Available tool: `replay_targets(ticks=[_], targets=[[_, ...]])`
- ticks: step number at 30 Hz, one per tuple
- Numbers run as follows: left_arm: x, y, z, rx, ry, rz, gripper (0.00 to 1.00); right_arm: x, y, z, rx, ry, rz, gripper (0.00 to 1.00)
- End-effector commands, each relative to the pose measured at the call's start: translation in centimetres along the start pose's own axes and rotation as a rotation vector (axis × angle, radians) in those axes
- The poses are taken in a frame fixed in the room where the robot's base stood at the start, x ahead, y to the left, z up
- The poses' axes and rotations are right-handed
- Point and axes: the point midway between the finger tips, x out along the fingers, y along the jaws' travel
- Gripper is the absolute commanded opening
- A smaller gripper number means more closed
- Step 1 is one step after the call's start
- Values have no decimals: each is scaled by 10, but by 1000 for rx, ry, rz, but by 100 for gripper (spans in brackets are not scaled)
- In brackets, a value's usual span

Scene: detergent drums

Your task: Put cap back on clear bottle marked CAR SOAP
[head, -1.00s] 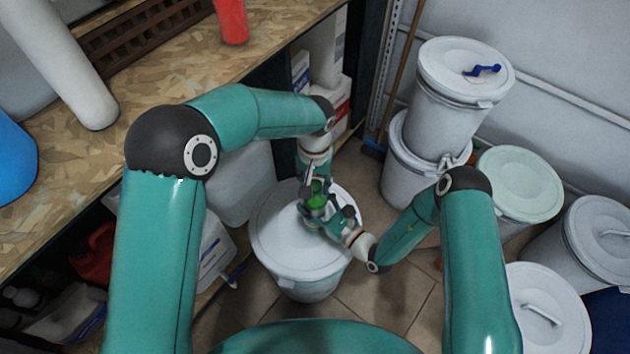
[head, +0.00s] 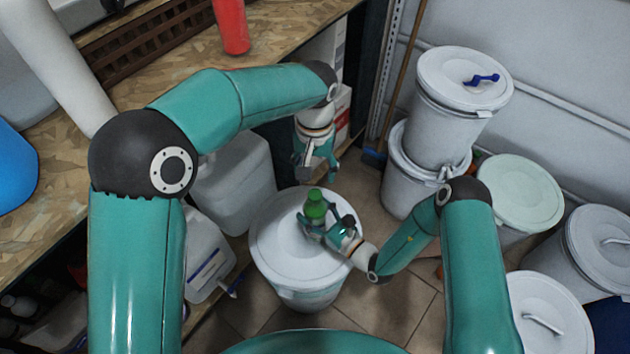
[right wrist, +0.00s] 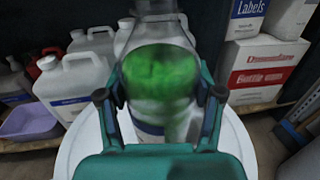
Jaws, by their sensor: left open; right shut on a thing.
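The clear bottle (right wrist: 172,28), blurred, stands upright between my right gripper's fingers, above a white drum lid. Green shows through its middle in the right wrist view; a white and blue patch, too blurred to read, is below. My left gripper (head: 318,172) is open and apart, above and behind the bottle.
The white drum (head: 275,262) is below the bottle. Stacked white drums (head: 455,110) and a pale green lid (head: 520,188) stand to the right. A wooden bench (head: 185,85) runs along the left, with white jugs (head: 235,185) below.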

Motion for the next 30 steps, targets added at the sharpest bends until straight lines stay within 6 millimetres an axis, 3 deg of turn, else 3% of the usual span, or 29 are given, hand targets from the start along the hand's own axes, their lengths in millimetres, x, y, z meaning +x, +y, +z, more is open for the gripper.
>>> replay_targets(ticks=[6, 16, 17, 22, 30], targets=[[-25, 0, 0, 0, 1, 1, 63, 0, 0, 0, 0, 0, 0, 0], [-28, 0, 0, 0, -1, 0, 63, 0, 0, 0, 0, 0, 0, 0], [-28, 0, 0, 0, -1, 0, 63, 0, 0, 0, 0, 0, 0, 69], [-28, 0, 0, 0, -1, 0, 63, 0, 0, 0, 0, 0, 0, 95], [-28, 0, 0, 0, -1, 0, 63, 0, 0, 0, 0, 0, 0, 95]])
